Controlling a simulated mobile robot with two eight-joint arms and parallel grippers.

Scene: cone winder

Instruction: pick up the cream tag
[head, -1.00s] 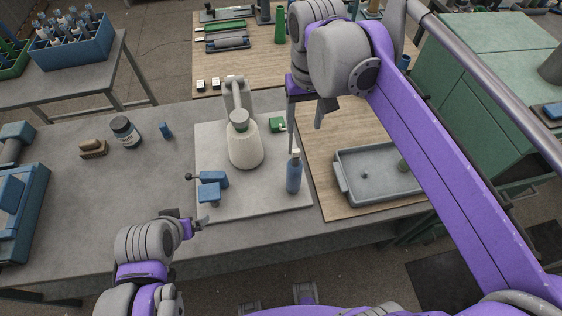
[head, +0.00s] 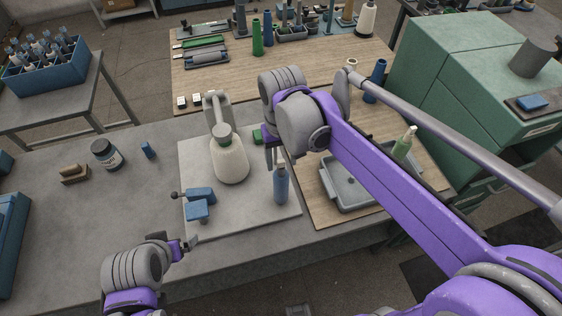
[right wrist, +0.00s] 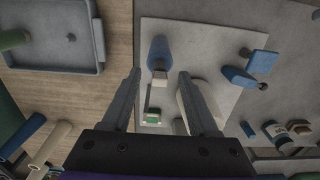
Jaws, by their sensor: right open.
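I cannot make out for sure which thing is the cream tag. Two small pale blocks (head: 182,101) lie at the left edge of the far wooden board in the head view. My right gripper (head: 274,158) is open above the pale plate, just behind the blue bottle. In the right wrist view its fingers (right wrist: 160,75) are spread and empty, with the blue bottle (right wrist: 159,48) and its pale top seen between them. A small green block (right wrist: 152,118) with a pale part lies beyond. My left gripper (head: 190,242) hovers near the table's front edge, its jaw opening unclear.
A cream cone (head: 229,160) stands on the pale plate (head: 240,212), left of my right gripper. A blue clamp-like part (head: 199,202) sits on the plate's left. A grey tray (head: 338,188) is on the right, partly behind my arm.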

